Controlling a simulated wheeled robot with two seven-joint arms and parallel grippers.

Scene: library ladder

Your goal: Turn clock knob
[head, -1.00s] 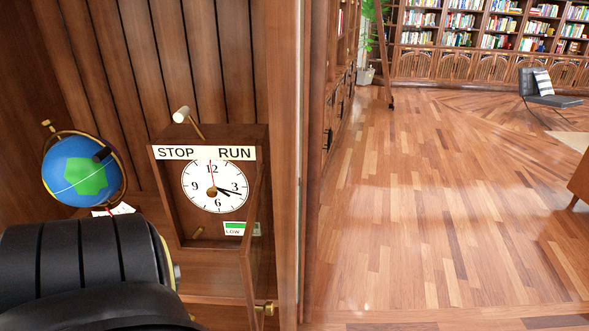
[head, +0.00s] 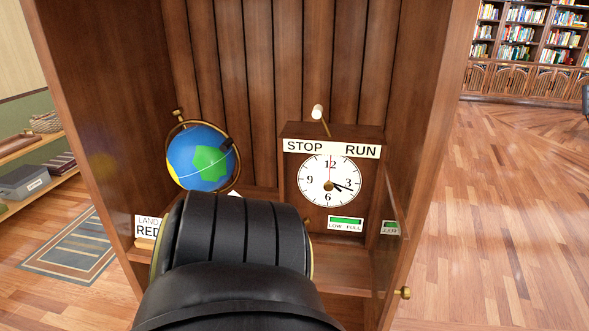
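The clock is a wooden box (head: 290,190) on a cabinet shelf, with a white dial (head: 316,196) and a brown hub at its centre. A STOP/RUN label (head: 331,148) runs across its top. A brass lever with a white knob (head: 317,112) stands above the label, near the middle and tilted slightly toward STOP. A green LOW/FULL gauge (head: 345,222) sits below the dial. The clock's door (head: 394,200) stands open at the right. A black arm link of mine fills the lower middle and hides the shelf's front. Neither gripper shows.
A blue and green globe (head: 190,160) stands left of the clock. A brass knob (head: 403,293) sticks out at the cabinet's lower right. Open wooden floor (head: 500,220) lies to the right.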

